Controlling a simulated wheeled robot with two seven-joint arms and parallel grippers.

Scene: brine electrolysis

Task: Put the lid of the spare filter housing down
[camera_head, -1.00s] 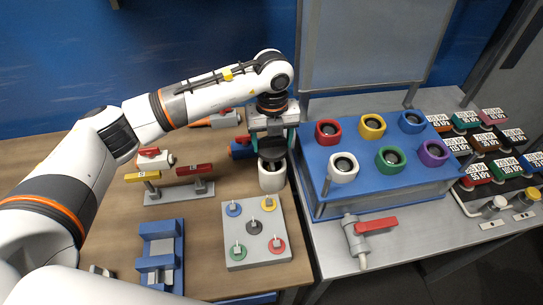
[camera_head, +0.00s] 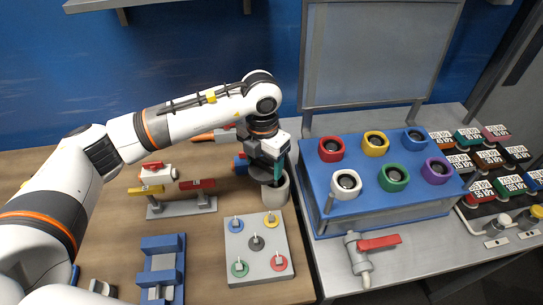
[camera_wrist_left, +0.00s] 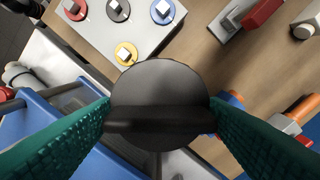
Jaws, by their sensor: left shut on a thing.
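My left gripper (camera_head: 270,170) is at the white cup-shaped housing (camera_head: 277,192) on the wooden table, right at its rim. It is shut on a dark round lid (camera_head: 261,173), tilted beside or over the housing's mouth. In the left wrist view the black lid (camera_wrist_left: 160,88) with its bar handle sits between the two green fingertips (camera_wrist_left: 160,118). The lid hides what is behind it there, and I cannot tell if it touches the housing. My right gripper is not in view.
A grey board with coloured knobs (camera_head: 257,270) lies just in front of the housing. A blue box with coloured rings (camera_head: 360,205) stands to the right. A red and yellow handled stand (camera_head: 182,207) and a blue rack (camera_head: 162,265) are to the left.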

